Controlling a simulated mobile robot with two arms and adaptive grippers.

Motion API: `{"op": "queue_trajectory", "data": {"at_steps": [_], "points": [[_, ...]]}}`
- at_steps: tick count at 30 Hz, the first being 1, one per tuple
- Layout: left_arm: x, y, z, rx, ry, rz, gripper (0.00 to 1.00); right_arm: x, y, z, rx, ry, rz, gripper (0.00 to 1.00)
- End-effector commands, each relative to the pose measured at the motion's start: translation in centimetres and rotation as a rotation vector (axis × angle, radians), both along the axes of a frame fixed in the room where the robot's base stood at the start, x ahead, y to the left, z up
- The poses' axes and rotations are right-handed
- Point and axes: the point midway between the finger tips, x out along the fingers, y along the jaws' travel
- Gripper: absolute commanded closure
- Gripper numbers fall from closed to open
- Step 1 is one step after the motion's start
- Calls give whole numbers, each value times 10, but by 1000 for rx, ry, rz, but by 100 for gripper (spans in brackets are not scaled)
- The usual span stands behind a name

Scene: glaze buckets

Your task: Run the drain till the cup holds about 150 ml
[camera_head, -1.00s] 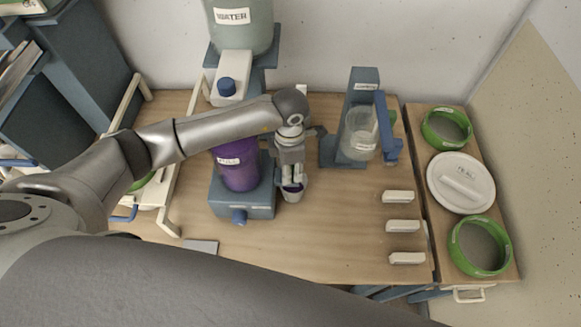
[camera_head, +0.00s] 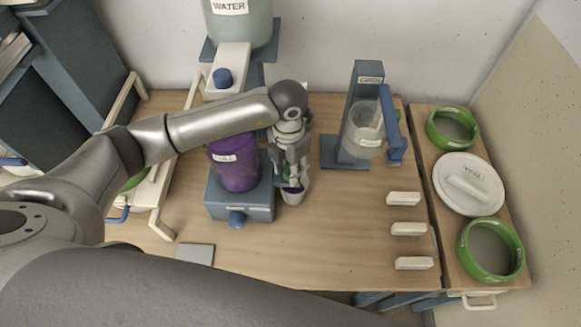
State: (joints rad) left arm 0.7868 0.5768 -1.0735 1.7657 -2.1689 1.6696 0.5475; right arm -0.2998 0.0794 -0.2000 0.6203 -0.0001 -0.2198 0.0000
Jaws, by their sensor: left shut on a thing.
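A clear bucket of purple glaze (camera_head: 235,172) stands on a blue stand (camera_head: 225,202) with a blue knob (camera_head: 237,219) on its front. A small pale cup (camera_head: 294,195) stands right of the stand, with purple showing inside it; its level cannot be read. My left gripper (camera_head: 291,178) points down just above the cup, beside the bucket. It is shut on the drain's handle, a small greenish part (camera_head: 284,176) mostly hidden by the fingers. The drain's outlet is hidden too. My right gripper is out of view.
A water tank (camera_head: 240,25) stands at the back. A blue stand with a clear jug (camera_head: 362,135) is to the right. Several white blocks (camera_head: 408,229) line the table's right side. The front middle is clear.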

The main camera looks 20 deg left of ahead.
Motion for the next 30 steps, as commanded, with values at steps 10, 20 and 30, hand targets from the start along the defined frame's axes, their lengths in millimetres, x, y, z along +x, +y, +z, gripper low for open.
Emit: {"op": "queue_trajectory", "data": {"at_steps": [10, 20, 30], "points": [[1, 1, 1, 1, -2, 18, 90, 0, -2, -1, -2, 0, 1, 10], [1, 0, 1, 1, -1, 17, 44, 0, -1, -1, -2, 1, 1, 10], [0, 0, 2, 0, -2, 16, 44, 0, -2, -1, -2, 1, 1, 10]]}}
